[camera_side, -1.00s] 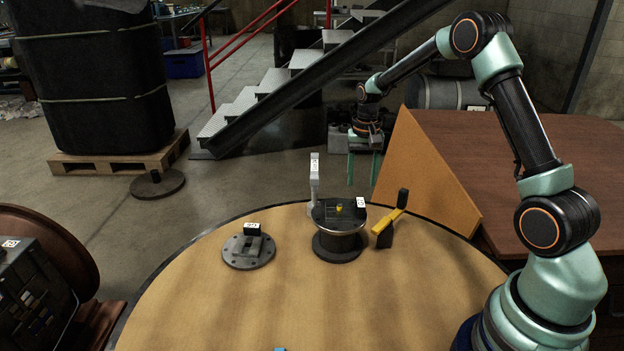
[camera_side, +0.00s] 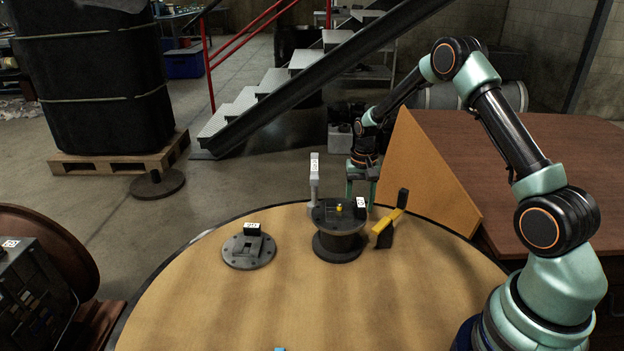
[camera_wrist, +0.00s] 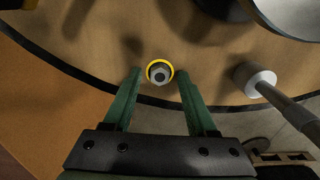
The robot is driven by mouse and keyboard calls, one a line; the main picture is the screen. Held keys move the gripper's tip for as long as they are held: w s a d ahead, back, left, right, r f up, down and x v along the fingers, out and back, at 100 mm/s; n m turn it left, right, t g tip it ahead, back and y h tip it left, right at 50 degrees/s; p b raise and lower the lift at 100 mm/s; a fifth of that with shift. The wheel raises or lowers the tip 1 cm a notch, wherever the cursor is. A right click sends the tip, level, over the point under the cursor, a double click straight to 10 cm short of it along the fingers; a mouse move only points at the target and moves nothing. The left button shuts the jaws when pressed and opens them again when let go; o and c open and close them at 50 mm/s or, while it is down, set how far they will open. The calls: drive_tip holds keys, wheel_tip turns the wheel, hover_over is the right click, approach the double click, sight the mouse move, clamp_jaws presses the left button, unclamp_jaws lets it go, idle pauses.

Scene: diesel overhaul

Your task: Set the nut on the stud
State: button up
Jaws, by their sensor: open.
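In the wrist view a small grey round or hexagonal piece with a dark centre, which looks like the nut (camera_wrist: 160,77), sits inside a yellow ring. It lies just ahead of and between the fingertips of my gripper (camera_wrist: 157,73), apart from both green fingers. In the side view my gripper (camera_side: 361,198) hangs behind the dark spool-shaped stand, fingers down and apart, their lower ends partly hidden; I cannot make out the nut there. A small yellow upright (camera_side: 339,208), possibly the stud, stands on the top of the dark stand (camera_side: 338,240).
A pale post (camera_side: 314,180) stands left of my gripper, behind the stand. A yellow bar with black ends (camera_side: 388,224) is to the right, near a slanted orange board (camera_side: 425,175). A flanged disc (camera_side: 248,252) lies left.

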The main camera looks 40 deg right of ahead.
sight(340, 204)
clamp_jaws()
drive_tip(key=s+a+r, duration=0.2)
drive_tip(key=a+r, duration=0.5)
drive_tip(key=r, duration=0.3)
drive_tip(key=s+a+r, duration=0.3)
drive_tip(key=a+r, duration=0.4)
drive_tip(key=r, duration=0.3)
drive_tip(key=shift+w+d+f, duration=0.1)
drive_tip(key=shift+f, duration=1.75)
drive_tip(key=shift+w+f, duration=0.1)
drive_tip(key=shift+f, duration=1.7)
